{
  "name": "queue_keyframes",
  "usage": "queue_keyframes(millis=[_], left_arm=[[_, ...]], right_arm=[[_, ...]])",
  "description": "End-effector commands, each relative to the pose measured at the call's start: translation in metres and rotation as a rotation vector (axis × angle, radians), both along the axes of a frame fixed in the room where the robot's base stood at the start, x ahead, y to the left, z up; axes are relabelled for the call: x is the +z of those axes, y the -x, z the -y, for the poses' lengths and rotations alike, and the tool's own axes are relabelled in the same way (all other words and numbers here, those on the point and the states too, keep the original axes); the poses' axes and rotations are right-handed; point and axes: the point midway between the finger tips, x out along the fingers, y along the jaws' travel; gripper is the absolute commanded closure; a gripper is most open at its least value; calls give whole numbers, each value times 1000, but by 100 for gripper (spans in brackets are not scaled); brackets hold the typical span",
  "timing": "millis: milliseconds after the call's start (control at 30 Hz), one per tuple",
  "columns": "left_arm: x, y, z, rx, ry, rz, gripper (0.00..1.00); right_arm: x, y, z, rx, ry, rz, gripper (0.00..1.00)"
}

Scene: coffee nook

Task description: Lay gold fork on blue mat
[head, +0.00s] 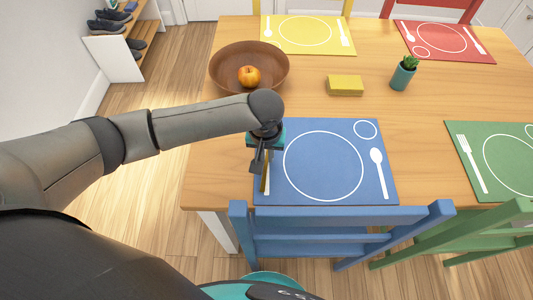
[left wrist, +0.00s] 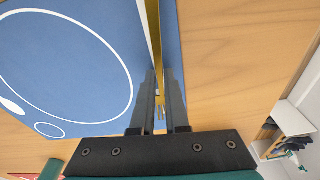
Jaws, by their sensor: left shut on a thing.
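The gold fork (head: 265,181) is gripped in my left gripper (head: 258,165), over the left edge of the blue mat (head: 300,190). In the left wrist view the fork (left wrist: 155,42) runs between the two fingers of the gripper (left wrist: 158,98), its tines toward the palm. It lies along the printed white fork outline, part of which shows beside it. Whether the fork touches the mat (left wrist: 105,15) is hard to tell. The mat also bears a printed plate circle, a small circle and a spoon. My right gripper is not in view.
A brown bowl (head: 222,72) with an orange fruit (head: 249,76) stands behind my left wrist. A yellow block (head: 345,86) and a potted plant (head: 403,75) stand farther back. A blue chair (head: 340,220) is at the table's front edge. A green mat (head: 480,150) lies right.

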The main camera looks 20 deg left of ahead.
Motion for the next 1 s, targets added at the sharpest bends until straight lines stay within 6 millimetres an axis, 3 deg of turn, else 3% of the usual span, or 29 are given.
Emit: queue_keyframes(millis=[133,167,467,767,867,1000], left_arm=[[1,0,0,0,0,1,100],[1,0,0,0,0,1,87],[1,0,0,0,0,1,53],[3,0,0,0,1,1,53],[13,1,1,0,2,1,53],[40,5,2,-1,4,3,53]], right_arm=[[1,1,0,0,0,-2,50],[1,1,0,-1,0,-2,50],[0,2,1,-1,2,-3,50],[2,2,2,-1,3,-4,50],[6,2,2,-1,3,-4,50],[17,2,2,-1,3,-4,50]])
